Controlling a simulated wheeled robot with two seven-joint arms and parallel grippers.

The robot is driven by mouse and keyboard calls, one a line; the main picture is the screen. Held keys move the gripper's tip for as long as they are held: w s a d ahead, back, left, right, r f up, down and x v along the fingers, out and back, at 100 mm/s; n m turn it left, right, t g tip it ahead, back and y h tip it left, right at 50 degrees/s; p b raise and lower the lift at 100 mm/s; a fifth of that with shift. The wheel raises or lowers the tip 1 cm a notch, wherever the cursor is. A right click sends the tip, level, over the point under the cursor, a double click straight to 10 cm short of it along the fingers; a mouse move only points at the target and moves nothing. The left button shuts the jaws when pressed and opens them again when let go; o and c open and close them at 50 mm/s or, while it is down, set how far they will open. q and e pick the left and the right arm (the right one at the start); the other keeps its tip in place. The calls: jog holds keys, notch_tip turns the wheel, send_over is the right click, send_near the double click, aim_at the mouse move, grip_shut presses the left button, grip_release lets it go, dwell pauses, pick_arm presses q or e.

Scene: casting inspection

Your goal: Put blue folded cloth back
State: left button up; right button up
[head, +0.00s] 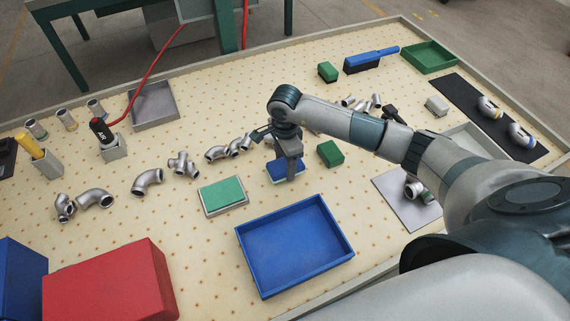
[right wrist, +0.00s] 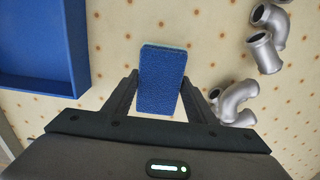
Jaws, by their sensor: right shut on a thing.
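The blue folded cloth (head: 284,172) is under my right gripper (head: 288,163) near the middle of the table, just behind the blue tray. In the right wrist view the blue folded cloth (right wrist: 161,82) sits between the two fingers of my right gripper (right wrist: 160,93), which is shut on it. I cannot tell whether the cloth touches the table. A green cloth or pad (head: 222,195) lies on a small light tray to the left. My left gripper is out of view.
An empty blue tray (head: 335,264) stands in front; its corner shows in the right wrist view (right wrist: 83,55). A green block (head: 330,153) is close on the right. Metal pipe elbows (head: 149,181) lie to the left. A red box (head: 110,285) fills the front left.

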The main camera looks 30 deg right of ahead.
jog(key=shift+f, duration=0.75)
jog(key=shift+f, duration=0.25)
jog(key=o, duration=1)
jog(key=shift+o, duration=0.2)
